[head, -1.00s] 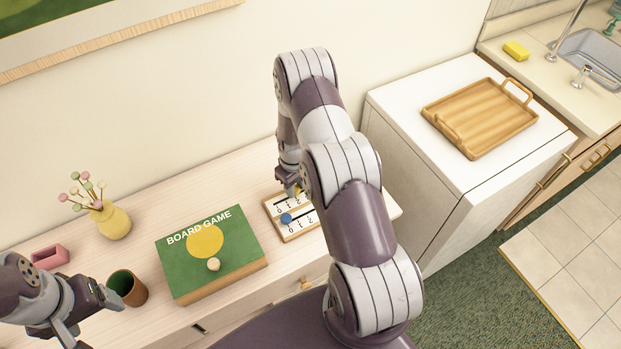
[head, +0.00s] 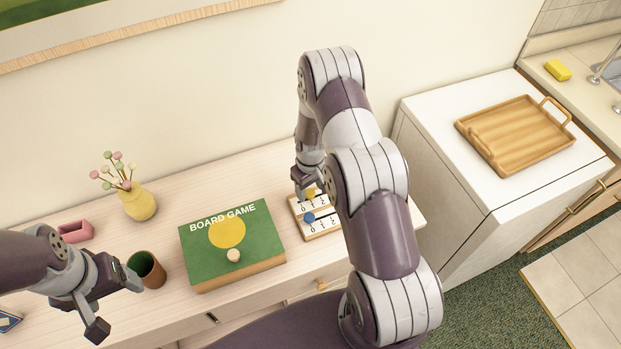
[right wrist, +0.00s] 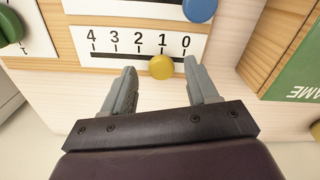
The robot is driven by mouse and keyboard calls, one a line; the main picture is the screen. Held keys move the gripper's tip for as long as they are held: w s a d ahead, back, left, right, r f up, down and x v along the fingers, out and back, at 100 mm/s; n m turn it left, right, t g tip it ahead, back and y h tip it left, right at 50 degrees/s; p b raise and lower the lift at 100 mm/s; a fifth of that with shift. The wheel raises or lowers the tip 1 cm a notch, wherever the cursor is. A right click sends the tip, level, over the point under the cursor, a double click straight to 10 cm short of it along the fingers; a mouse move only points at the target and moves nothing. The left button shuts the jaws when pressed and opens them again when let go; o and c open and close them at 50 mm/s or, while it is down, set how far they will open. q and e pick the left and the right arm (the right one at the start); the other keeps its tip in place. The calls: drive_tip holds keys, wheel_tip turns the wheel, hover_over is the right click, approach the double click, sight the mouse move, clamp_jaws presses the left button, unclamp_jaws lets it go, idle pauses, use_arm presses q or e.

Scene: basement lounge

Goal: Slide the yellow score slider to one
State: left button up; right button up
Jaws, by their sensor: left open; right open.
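The yellow score slider (right wrist: 162,67) sits at the 1 mark on its 4-to-0 scale in the right wrist view. The score board (head: 322,233) lies on the wooden cabinet top. My right gripper (right wrist: 158,70) is open around the yellow slider, one finger on each side. The right finger is nearer to it, close to the 0 end; whether either touches is unclear. In the head view, the right gripper (head: 307,186) partly hides the yellow slider. A blue slider (right wrist: 199,8) sits on the neighbouring row. My left gripper (head: 116,305) is open and empty at the left.
A green board game box (head: 262,243) lies left of the score board. A brown cup (head: 147,268) stands near the left gripper, with a yellow vase (head: 138,203) behind. A green slider (right wrist: 9,26) shows at the wrist view's left edge. A wooden tray (head: 515,135) lies on a white appliance.

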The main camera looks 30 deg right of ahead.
sight(310, 194)
wheel_tip(310, 194, up, 12)
drive_tip(key=b, duration=0.2)
drive_tip(key=shift+a, duration=0.1)
